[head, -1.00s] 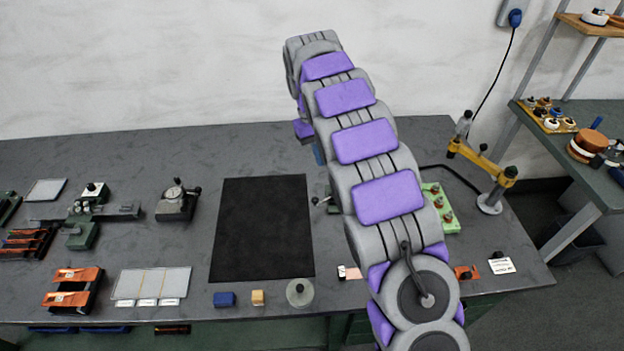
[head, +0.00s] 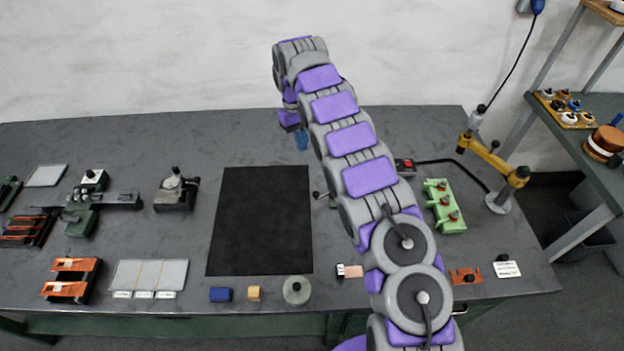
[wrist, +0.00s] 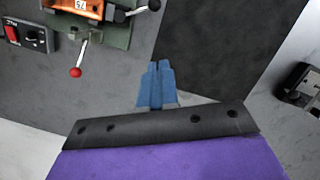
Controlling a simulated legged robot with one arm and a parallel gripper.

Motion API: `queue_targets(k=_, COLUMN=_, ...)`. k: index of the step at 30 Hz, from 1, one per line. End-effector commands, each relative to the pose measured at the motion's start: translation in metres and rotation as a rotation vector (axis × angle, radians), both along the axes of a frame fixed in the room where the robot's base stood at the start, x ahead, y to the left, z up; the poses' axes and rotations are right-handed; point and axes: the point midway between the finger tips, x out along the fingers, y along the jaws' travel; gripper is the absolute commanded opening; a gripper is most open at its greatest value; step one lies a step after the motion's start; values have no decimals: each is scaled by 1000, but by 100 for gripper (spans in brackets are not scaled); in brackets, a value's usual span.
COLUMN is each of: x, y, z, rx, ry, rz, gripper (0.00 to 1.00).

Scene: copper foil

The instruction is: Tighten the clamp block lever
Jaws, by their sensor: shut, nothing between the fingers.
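My gripper (wrist: 159,72) shows in the wrist view as two blue fingers, closed together and empty. It also shows in the head view (head: 302,140), above the back of the bench. In the wrist view a green block (wrist: 118,36) with an orange part (wrist: 88,6) on top stands ahead and left of the fingertips, apart from them. A lever with a red knob (wrist: 76,72) sticks out from the block toward my side of the picture. A black-knobbed lever (wrist: 154,5) extends to its right. In the head view my arm hides most of this block.
A black mat (head: 262,220) lies mid-bench, left of my arm. A dial gauge stand (head: 175,190) is farther left. A red-switched box (head: 405,166), a green fixture (head: 443,205) and a yellow jointed arm (head: 490,155) stand to the right.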

Motion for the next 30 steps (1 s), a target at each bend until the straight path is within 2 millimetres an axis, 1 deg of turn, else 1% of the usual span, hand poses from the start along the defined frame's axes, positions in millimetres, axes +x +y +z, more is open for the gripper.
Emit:
queue_targets(k=4, x=0, y=-1, z=-2, rx=0, ry=1, rz=0, gripper=0)
queue_targets(k=8, x=-2, y=-3, z=-11, rx=-2, ry=3, rz=-1, gripper=0)
queue_targets(k=12, x=-5, y=-6, z=-30, rx=-2, ry=4, rz=-3, gripper=0)
queue_targets(k=17, x=-10, y=-6, z=-49, rx=-3, ry=7, rz=-1, gripper=0)
queue_targets(k=23, x=-16, y=-9, z=-81, rx=-3, ry=4, rz=-2, gripper=0)
queue_targets(k=24, x=-17, y=-10, z=-90, rx=-2, ry=3, rz=-2, gripper=0)
queue_targets(k=26, x=-20, y=-11, z=-101, rx=-2, ry=4, rz=-1, gripper=0)
queue_targets(k=30, x=-28, y=-14, z=-104, rx=-2, ry=2, rz=0, gripper=0)
